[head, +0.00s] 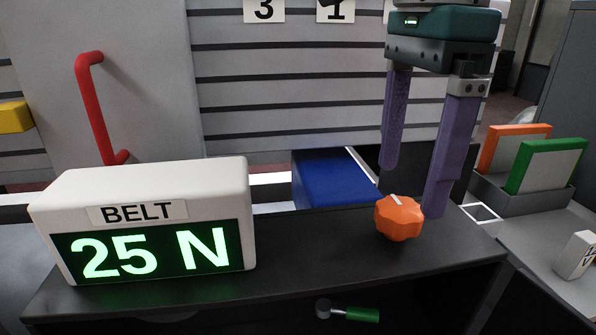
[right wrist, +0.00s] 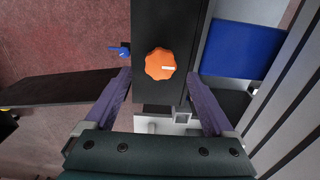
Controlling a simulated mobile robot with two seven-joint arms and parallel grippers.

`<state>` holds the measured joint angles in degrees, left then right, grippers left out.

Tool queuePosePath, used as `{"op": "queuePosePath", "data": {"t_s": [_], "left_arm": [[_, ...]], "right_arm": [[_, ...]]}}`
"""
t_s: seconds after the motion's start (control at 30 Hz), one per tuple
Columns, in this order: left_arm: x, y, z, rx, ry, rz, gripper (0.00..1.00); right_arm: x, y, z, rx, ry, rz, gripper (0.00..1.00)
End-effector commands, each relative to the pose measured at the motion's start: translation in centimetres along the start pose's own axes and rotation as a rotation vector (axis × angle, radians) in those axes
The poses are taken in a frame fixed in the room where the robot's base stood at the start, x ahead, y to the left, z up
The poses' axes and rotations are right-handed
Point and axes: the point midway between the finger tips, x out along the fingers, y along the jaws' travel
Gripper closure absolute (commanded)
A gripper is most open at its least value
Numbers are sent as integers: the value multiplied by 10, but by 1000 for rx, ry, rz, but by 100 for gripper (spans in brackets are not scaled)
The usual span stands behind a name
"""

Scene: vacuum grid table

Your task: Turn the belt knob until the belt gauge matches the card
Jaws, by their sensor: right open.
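The belt gauge (head: 150,182) is a white box marked BELT on the dark bench, with a lit green display reading "25 N". The belt knob (head: 398,220) is orange and lobed, with a white pointer mark on top. It stands at the bench's right end and also shows in the right wrist view (right wrist: 160,64). My right gripper (head: 413,190) is open and points down by the knob. In the right wrist view the fingertips (right wrist: 158,78) lie to either side of the knob, apart from it. I cannot tell which card is meant. My left gripper is not in view.
A tray at right holds an orange-framed (head: 508,145) and a green-framed card (head: 548,166), faces unreadable. Number cards "3" (head: 264,10) and "1" (head: 335,11) hang on the slatted wall. A blue block (head: 333,178) lies behind the bench. A green-handled tool (head: 352,313) is below.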

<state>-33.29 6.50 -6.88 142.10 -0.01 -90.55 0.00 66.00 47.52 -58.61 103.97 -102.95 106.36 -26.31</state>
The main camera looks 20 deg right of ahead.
Motion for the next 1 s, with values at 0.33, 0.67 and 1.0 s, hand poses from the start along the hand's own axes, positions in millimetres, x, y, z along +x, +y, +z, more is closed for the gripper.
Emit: {"op": "queuePosePath", "data": {"t_s": [0.33,0.67,1.0], "left_arm": [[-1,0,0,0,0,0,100],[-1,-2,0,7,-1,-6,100],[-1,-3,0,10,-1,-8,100]], "right_arm": [[39,0,0,0,-2,1,12],[40,0,1,0,-3,0,20],[39,0,1,0,-3,0,59]]}}
